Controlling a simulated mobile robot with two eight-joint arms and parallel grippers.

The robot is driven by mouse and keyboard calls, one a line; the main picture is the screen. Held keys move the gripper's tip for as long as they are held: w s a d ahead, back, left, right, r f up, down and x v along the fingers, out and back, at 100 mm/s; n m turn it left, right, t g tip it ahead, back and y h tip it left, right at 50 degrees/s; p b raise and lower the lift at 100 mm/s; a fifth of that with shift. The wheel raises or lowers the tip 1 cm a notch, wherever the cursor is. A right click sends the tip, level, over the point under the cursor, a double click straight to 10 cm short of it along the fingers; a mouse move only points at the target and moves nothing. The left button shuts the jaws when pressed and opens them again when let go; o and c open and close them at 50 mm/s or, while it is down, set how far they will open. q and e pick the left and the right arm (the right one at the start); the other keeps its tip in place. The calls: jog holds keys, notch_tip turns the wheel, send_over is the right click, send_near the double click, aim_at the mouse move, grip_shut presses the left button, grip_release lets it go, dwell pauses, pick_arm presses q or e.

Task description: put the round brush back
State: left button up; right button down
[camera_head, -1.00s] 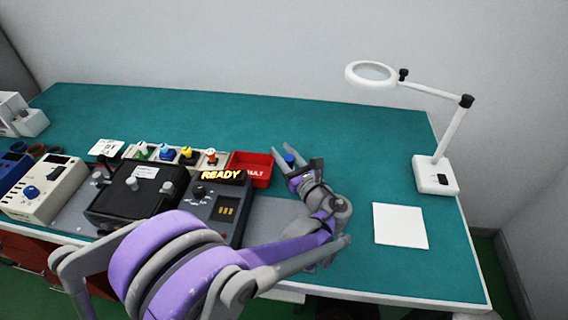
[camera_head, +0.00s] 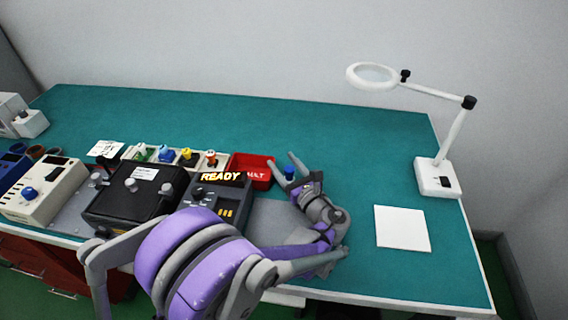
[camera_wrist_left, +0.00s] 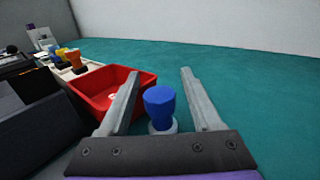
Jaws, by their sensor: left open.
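A blue-topped piece with a pale round base, which looks like the round brush (camera_head: 289,173), stands upright right of the red bin. It also shows in the left wrist view (camera_wrist_left: 159,104), between the spread fingers and close to the palm. My left gripper (camera_head: 281,160) is open around it, with a visible gap to the right finger. Whether the left finger touches it I cannot tell. My right gripper is not in view.
The red bin (camera_head: 261,172) lies close beside the left finger. Left of it are small trays with coloured-top pieces (camera_head: 187,155), a black box (camera_head: 128,196) and a unit reading READY (camera_head: 207,190). A magnifier lamp (camera_head: 436,180) and white sheet (camera_head: 401,228) are at right. The back is clear.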

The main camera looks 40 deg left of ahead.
pick_arm(q)
jog(key=shift+r, duration=0.3)
jog(key=v, duration=1.2)
jog(key=shift+f, duration=0.15)
